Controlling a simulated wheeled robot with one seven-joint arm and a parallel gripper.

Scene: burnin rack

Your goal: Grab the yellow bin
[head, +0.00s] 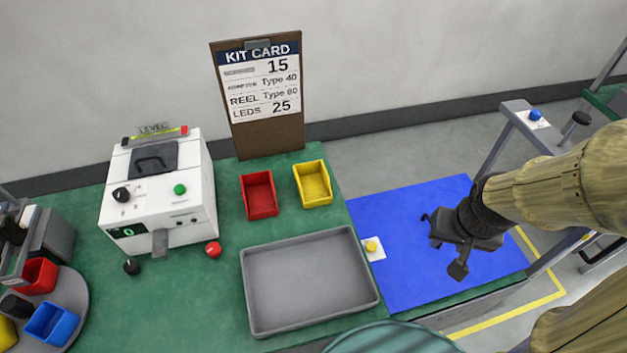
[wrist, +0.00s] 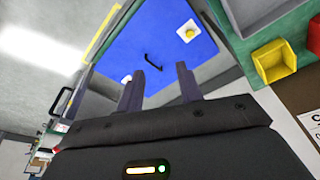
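The yellow bin (head: 313,185) is a small open box standing on the green bench, just right of the red bin and in front of the kit card board. It also shows at the upper right of the wrist view (wrist: 275,63). My gripper (head: 447,256) is above the blue mat, well to the right of the yellow bin and apart from it. In the wrist view, the two fingers of my gripper (wrist: 160,82) stand apart with nothing between them. The bin looks empty.
The red bin (head: 259,195) is close beside the yellow bin. A grey tray (head: 310,281) lies in front of both. The kit card (head: 262,95) stands behind. A white machine (head: 158,195) is at left. A blue mat (head: 400,283) with a yellow button (head: 371,246) lies at right.

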